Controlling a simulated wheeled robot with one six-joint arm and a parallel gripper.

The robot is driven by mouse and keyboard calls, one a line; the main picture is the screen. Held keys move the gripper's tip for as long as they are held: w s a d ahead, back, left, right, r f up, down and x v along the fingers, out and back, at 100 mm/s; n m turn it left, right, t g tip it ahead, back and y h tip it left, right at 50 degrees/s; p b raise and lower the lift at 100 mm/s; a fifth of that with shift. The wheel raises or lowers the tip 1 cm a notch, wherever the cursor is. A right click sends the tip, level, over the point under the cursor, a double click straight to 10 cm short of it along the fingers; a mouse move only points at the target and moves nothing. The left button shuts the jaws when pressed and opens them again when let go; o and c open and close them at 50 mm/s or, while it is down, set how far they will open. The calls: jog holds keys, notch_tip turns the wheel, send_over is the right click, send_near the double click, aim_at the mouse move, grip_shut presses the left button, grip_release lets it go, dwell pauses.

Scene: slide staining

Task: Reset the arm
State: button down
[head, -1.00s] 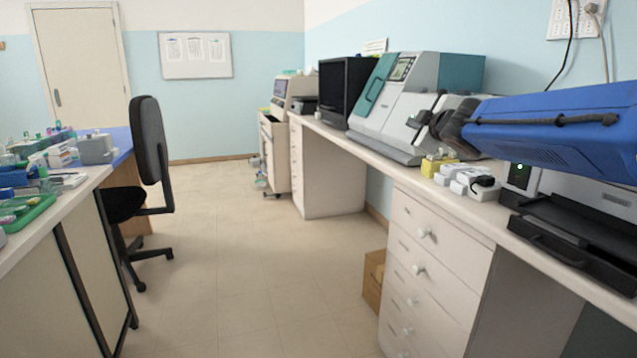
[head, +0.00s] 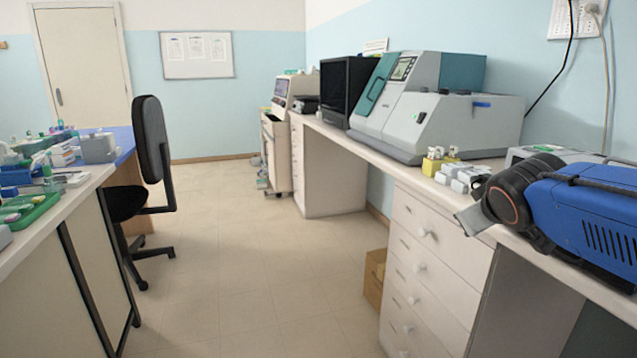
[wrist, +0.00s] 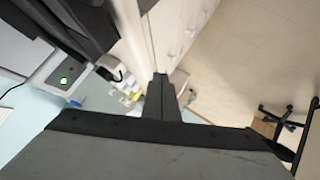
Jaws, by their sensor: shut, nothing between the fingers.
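My gripper (wrist: 160,80) shows in the wrist view as dark fingers that meet at the middle of the picture, shut and empty. In the head view my blue arm link and black wrist joint hang at the right, over the front of the right bench. The gripper's fingertips cannot be made out clearly there. No object is held.
The right bench (head: 375,152) carries a grey-and-teal machine (head: 455,120), small white and yellow boxes (head: 440,166) and a black-fronted unit (head: 347,92). A drawer cabinet (head: 428,262) stands below. An office chair (head: 150,140) stands left. The floor (head: 240,260) between the benches is clear.

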jog(key=s+a+f+m+g+y, duration=0.1)
jog(key=s+a+f+m+g, duration=0.1)
jog(key=s+f, duration=0.6)
jog(key=s+a+f+m+g+y, duration=0.1)
jog(key=s+f+g, duration=0.3)
jog(key=s+f, duration=0.5)
jog(key=s+a+m, duration=0.1)
jog(key=s, duration=0.5)
jog(key=shift+a+f, duration=0.25)
jog(key=c, duration=2.4)
grip_release()
jog(key=shift+c, duration=0.2)
